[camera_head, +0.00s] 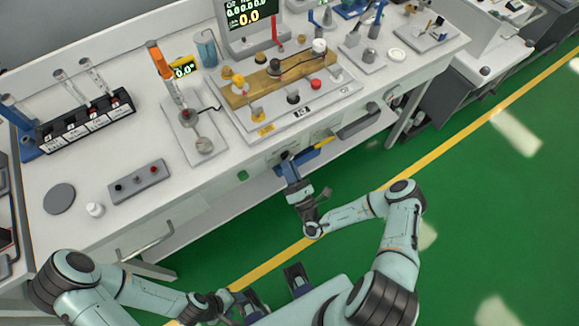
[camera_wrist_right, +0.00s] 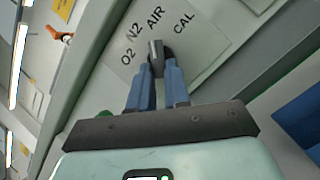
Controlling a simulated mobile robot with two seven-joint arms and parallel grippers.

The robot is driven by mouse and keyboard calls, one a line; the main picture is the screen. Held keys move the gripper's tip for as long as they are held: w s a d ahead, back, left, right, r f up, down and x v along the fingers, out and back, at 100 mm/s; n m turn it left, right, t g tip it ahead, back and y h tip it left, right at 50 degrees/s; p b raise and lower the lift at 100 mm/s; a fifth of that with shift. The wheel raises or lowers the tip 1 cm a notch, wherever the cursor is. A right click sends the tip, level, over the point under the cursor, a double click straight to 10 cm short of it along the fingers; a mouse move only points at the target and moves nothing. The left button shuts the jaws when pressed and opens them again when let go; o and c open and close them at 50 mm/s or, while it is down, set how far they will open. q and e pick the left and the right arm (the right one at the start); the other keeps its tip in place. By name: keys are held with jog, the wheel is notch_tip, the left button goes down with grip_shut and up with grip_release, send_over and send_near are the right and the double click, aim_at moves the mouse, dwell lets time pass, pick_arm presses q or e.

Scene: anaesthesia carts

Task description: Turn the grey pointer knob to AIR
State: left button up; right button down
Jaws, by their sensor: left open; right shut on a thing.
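The grey pointer knob (camera_wrist_right: 156,57) is on a pale panel (camera_wrist_right: 205,48) printed O2, N2, AIR and CAL in the right wrist view. Its pointer end faces up in that picture, roughly toward AIR (camera_wrist_right: 153,17); the exact angle is hard to tell. My right gripper (camera_wrist_right: 158,72) has its blue fingers shut on the knob, one on each side. In the head view my right gripper (camera_head: 286,160) is at the bench's front face and the knob is hidden there. My left gripper (camera_head: 240,305) is open at the bottom, away from the bench.
The white bench (camera_head: 225,185) carries a brass block (camera_head: 265,88), a display (camera_head: 250,25), a black rack (camera_head: 88,125) and a grey button box (camera_head: 138,182). A drawer handle (camera_head: 146,243) juts from its front. Green floor is open to the right.

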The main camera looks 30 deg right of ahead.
jog(key=c, duration=1.1)
grip_release()
jog(key=b+v, duration=0.1)
jog(key=v, duration=1.2)
jog(key=shift+s+b, duration=0.15)
jog(key=shift+b, duration=0.15)
